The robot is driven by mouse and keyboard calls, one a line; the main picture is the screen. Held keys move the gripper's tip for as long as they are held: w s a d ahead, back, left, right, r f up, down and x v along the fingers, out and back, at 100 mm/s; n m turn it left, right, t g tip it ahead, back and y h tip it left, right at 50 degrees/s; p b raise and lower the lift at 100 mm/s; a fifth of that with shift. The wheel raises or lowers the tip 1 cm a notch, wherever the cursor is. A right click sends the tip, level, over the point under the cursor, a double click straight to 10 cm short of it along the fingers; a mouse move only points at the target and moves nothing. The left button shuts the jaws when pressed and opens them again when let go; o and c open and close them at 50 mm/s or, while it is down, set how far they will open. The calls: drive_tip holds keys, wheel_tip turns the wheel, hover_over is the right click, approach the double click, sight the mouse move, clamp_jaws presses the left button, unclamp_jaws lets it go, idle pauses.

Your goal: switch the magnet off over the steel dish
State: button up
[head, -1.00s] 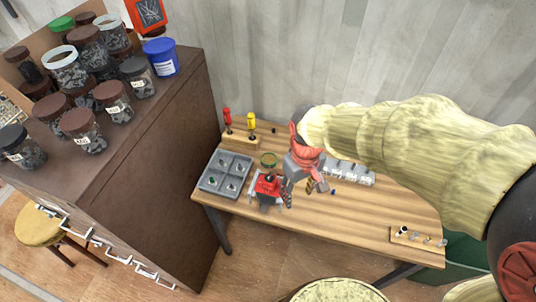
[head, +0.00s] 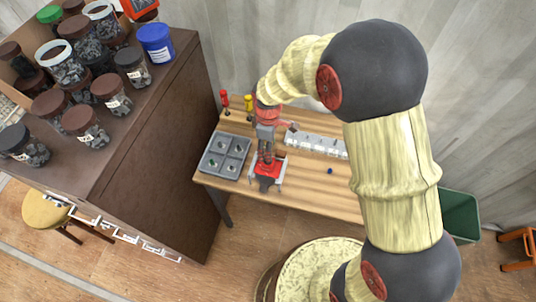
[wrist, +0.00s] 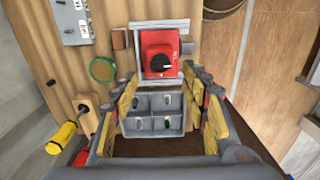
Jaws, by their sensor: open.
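The magnet is a red block with a black knob on top (wrist: 160,55), in a pale metal frame on the bench. In the head view the red magnet (head: 267,170) is at the bench's front left, just below my gripper. My arm seems to hide the dish in the head view. My gripper (wrist: 162,82) is open and empty, its fingers spread to either side with the magnet showing beyond and between them.
A grey tray with compartments of small parts (head: 224,154) sits beside the magnet. Red and yellow screwdrivers (wrist: 62,137) stand at the back left. A tall brown cabinet (head: 165,130) with jars borders the bench.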

drive_tip(key=shift+f, duration=2.7)
drive_tip(key=shift+c, duration=1.3)
drive_tip(key=c, duration=0.8)
drive_tip(key=shift+c, duration=0.5)
